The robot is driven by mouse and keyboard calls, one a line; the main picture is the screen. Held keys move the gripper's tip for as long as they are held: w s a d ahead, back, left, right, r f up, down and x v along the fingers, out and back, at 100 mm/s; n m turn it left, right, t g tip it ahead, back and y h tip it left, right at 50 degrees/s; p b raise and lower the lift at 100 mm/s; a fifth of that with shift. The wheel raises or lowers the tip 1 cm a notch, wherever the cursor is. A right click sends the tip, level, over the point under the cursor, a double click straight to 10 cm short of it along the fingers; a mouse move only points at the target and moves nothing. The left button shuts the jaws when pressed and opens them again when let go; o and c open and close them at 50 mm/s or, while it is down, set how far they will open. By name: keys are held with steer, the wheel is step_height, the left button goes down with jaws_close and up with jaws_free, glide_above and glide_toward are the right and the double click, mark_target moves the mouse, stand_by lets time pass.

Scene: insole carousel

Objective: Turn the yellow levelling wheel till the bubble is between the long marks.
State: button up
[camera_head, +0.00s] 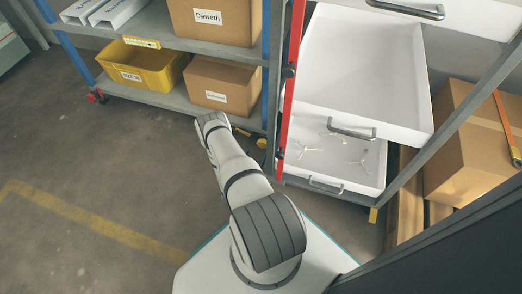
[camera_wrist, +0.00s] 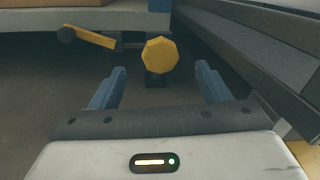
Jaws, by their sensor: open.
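The yellow levelling wheel (camera_wrist: 160,55) is many-sided and sits on a short dark stem, in the wrist view straight ahead of my gripper (camera_wrist: 157,88). My gripper is open, with one blue-grey finger to each side of the wheel's line. The wheel appears beyond the fingertips, and I see no contact. In the head view a small yellow piece (camera_head: 262,143), probably this wheel, shows low by the cabinet's left post; my gripper's fingers cannot be made out there.
A yellow lever with a dark knob (camera_wrist: 91,38) lies left of the wheel. The shelf rack (camera_head: 180,97) holds a yellow bin (camera_head: 160,78) and cartons. The cabinet's white drawers (camera_head: 375,70) stand pulled out at the right. Floor at left is clear.

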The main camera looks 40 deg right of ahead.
mark_target(262, 145)
steer(key=shift+f, duration=0.45)
steer(key=shift+d+f+b, duration=0.1)
steer(key=shift+d+b, duration=0.2)
steer(key=shift+d, duration=0.1)
steer(key=b+x, duration=0.2)
steer(key=x, duration=0.4)
steer(key=shift+w+d, duration=0.3)
steer(key=shift+d, duration=0.05)
steer(key=shift+c, duration=0.4)
steer(key=c, duration=0.9)
